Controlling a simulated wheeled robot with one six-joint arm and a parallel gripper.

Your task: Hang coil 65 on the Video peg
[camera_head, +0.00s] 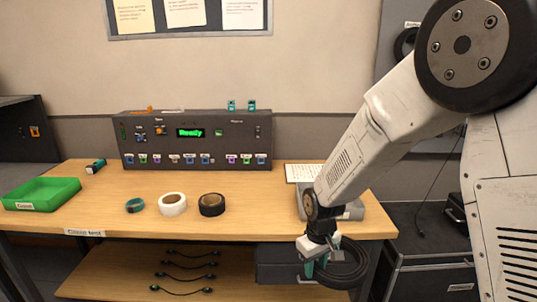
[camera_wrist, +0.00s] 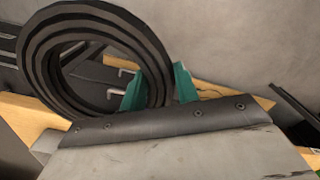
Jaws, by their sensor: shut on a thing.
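A black cable coil (camera_head: 349,270) hangs from my gripper (camera_head: 314,266) in front of the table's right front corner in the head view. The gripper's teal fingers are shut on the coil's side. In the wrist view the coil (camera_wrist: 64,30) fills the upper left as a stack of dark rings, with the teal fingers (camera_wrist: 158,88) at its right edge. No number shows on the coil. Another dark coil (camera_head: 405,43) hangs on the dark panel at the upper right, partly behind my arm. The Video peg cannot be made out.
The wooden table (camera_head: 255,205) holds a grey console (camera_head: 196,141), a green tray (camera_head: 41,194), tape rolls (camera_head: 172,204) and a grey box partly behind my arm. A dark case (camera_head: 432,275) stands on the floor at right. A lower shelf holds several short cables.

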